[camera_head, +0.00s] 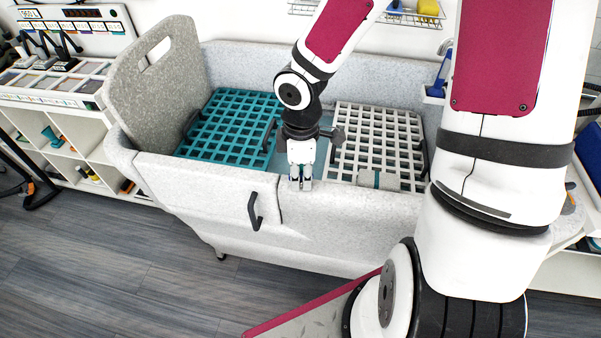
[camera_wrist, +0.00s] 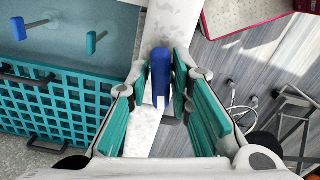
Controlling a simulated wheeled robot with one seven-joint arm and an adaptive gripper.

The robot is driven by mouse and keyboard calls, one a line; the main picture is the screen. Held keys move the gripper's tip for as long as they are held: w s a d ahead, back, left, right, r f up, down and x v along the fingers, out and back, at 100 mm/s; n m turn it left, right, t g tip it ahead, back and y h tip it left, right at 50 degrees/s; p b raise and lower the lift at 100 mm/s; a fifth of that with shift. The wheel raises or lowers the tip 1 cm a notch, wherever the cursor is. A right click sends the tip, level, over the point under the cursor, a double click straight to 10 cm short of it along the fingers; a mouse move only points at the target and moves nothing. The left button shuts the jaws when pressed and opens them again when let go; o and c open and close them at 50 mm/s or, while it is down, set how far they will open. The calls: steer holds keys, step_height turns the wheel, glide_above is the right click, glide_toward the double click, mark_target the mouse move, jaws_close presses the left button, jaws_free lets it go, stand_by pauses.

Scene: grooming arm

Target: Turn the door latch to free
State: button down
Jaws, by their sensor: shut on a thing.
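The door latch (camera_wrist: 160,72) is a small blue lever on top of the tub's pale front wall. It stands between my gripper's teal-padded fingers in the wrist view, and they are closed on it. In the head view my gripper (camera_head: 301,180) points down on the front rim, just right of the door (camera_head: 205,195). The door is a speckled grey front panel with a black handle (camera_head: 255,211) and sits flush with the wall, looking shut. The latch is mostly hidden by my fingers in the head view, so its angle is hard to tell there.
Inside the tub (camera_head: 350,235) lie a teal grid (camera_head: 228,125) and a white grid (camera_head: 375,140). Blue and teal pegs (camera_wrist: 18,28) stand on the tub floor. The floor in front of the door (camera_head: 120,255) is clear. Shelves (camera_head: 60,150) stand at left.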

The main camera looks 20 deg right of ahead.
steer(key=shift+s, duration=0.2)
steer(key=shift+a+n+p, duration=0.1)
steer(key=shift+n+p, duration=0.85)
steer(key=shift+n, duration=0.45)
steer(key=shift+n+p, duration=0.35)
steer(key=shift+n, duration=0.15)
steer(key=shift+n+p, duration=0.55)
steer(key=shift+n, duration=0.35)
steer(key=shift+n+p, duration=0.55)
steer(key=shift+n, duration=0.85)
